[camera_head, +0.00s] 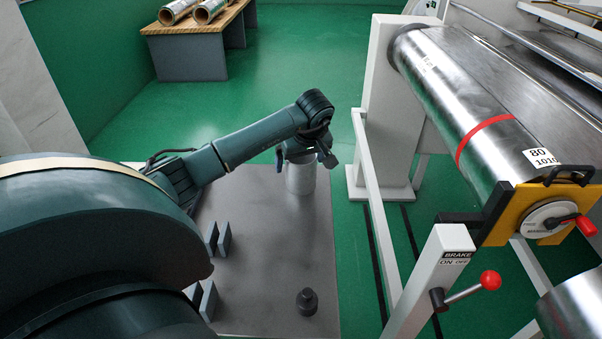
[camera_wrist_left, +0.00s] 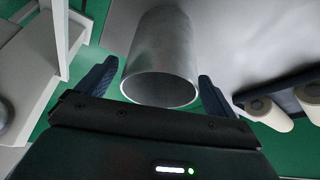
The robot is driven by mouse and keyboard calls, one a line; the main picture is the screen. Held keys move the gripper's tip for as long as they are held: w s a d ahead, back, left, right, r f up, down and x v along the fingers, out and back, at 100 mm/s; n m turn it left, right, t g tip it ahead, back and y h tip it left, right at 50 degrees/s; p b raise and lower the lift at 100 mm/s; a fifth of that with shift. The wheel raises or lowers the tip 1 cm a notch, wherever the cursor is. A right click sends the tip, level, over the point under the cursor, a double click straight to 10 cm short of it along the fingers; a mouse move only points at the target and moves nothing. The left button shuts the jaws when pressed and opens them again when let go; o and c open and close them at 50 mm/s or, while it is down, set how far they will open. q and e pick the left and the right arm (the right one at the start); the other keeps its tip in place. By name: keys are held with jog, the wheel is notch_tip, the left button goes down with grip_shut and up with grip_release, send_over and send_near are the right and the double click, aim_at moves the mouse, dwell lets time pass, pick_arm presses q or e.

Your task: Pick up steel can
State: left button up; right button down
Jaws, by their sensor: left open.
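The steel can (camera_head: 301,178) is a plain grey metal cylinder standing on the grey tabletop (camera_head: 262,225) near its far edge. In the left wrist view the can (camera_wrist_left: 163,48) shows its open round end towards my gripper. My left gripper (camera_head: 303,156) is over the top of the can, pointing down. Its two dark fingers (camera_wrist_left: 153,90) are apart, one on each side of the can's rim, with visible gaps. The gripper hides part of the can's top in the head view. My right gripper is not in view.
A small dark knobbed object (camera_head: 307,302) stands at the table's near right. Dark upright plates (camera_head: 224,238) stand at the left, partly behind my arm. A machine with a large steel roller (camera_head: 480,115) and a white brake post (camera_head: 436,275) stands to the right.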

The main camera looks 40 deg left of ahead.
pick_arm(q)
jog(key=c, duration=1.1)
jog(key=shift+r, duration=0.1)
jog(key=shift+c, duration=0.2)
